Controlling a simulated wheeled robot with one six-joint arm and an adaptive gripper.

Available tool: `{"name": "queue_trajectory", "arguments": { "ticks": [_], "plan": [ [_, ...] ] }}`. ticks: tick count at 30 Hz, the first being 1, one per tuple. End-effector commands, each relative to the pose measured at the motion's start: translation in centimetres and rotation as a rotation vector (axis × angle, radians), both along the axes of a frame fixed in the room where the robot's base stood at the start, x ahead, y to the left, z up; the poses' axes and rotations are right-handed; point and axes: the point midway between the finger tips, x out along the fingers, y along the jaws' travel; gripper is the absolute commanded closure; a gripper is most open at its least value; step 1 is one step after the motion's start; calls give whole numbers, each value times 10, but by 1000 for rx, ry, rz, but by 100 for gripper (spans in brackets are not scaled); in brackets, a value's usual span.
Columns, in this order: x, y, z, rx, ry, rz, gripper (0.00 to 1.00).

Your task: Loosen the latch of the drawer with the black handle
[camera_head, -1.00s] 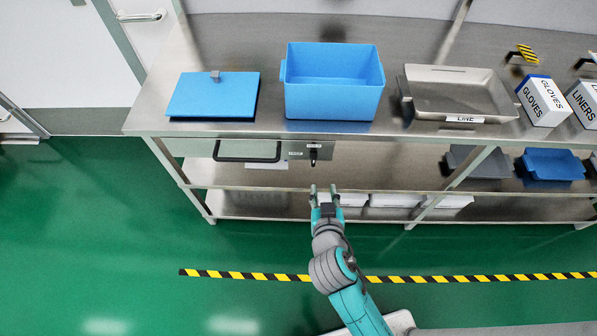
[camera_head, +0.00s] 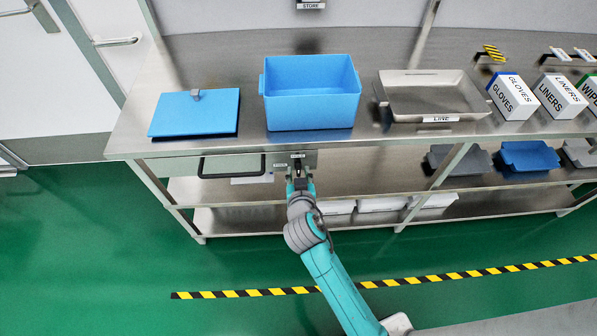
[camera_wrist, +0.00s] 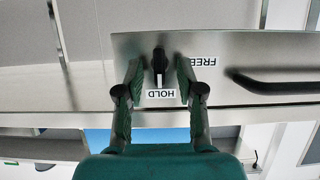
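The drawer's black bar handle (camera_head: 231,166) is under the worktop at left; it also shows at right in the wrist view (camera_wrist: 275,84). Beside it, a metal plate bears the black latch knob (camera_wrist: 159,62), with a HOLD label (camera_wrist: 161,94) and a FREE label (camera_wrist: 203,61). The knob lies upright in the wrist picture, its lower end toward HOLD. My gripper (camera_wrist: 160,68) is open, with one finger on each side of the knob and small gaps showing. In the head view my gripper (camera_head: 299,181) is at the latch plate and partly hides it.
The steel worktop (camera_head: 190,148) holds a blue lid (camera_head: 195,115), a blue bin (camera_head: 311,95), a metal tray (camera_head: 432,97) and labelled boxes (camera_head: 513,97). Lower shelves hold grey and blue trays (camera_head: 529,157).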

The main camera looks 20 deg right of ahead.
Motion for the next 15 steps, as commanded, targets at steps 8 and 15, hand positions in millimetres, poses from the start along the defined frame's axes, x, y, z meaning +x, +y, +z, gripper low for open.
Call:
{"name": "queue_trajectory", "arguments": {
  "ticks": [8,15],
  "plan": [
    [8,-3,-3,1,0,0,62],
    [7,-3,-3,0,0,0,85]
  ]
}}
